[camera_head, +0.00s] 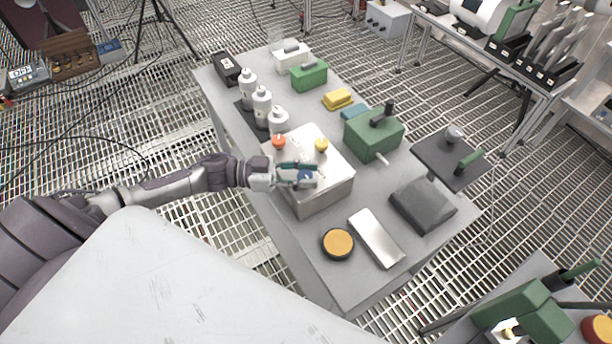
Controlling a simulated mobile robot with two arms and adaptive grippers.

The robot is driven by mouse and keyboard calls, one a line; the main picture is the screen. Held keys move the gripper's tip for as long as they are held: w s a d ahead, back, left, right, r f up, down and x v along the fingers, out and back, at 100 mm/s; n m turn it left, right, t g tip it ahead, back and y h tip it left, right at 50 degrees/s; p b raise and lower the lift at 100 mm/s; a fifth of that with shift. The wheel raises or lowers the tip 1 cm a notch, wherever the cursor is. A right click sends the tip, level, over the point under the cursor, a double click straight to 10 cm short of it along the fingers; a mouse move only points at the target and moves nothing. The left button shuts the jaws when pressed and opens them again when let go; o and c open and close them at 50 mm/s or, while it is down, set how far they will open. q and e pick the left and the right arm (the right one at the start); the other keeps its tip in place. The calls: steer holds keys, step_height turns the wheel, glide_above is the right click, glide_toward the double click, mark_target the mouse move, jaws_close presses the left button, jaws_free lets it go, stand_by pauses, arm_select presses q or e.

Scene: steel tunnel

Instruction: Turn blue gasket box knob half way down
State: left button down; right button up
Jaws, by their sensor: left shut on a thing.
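The gasket box (328,196) is a silver metal box on the grey table. Its top carries an orange-red knob (279,141), a yellow knob (321,145) and a blue knob (305,175) near the front edge. My left gripper (308,179) reaches in from the left over the box top and is shut on the blue knob. The fingers partly cover the knob, so its turn angle cannot be read. My right gripper is not in view.
Several white bottles (262,105) stand behind the box. A green box (373,135) and a dark press-like device (424,203) are to the right. A round orange-topped tin (338,243) and a silver plate (376,238) lie in front on the table (345,285).

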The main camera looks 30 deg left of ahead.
arm_select(q)
steer(key=c, duration=1.9)
jaws_free()
steer(key=o, duration=1.2)
steer(key=v, duration=1.2)
steer(key=shift+w, duration=0.15)
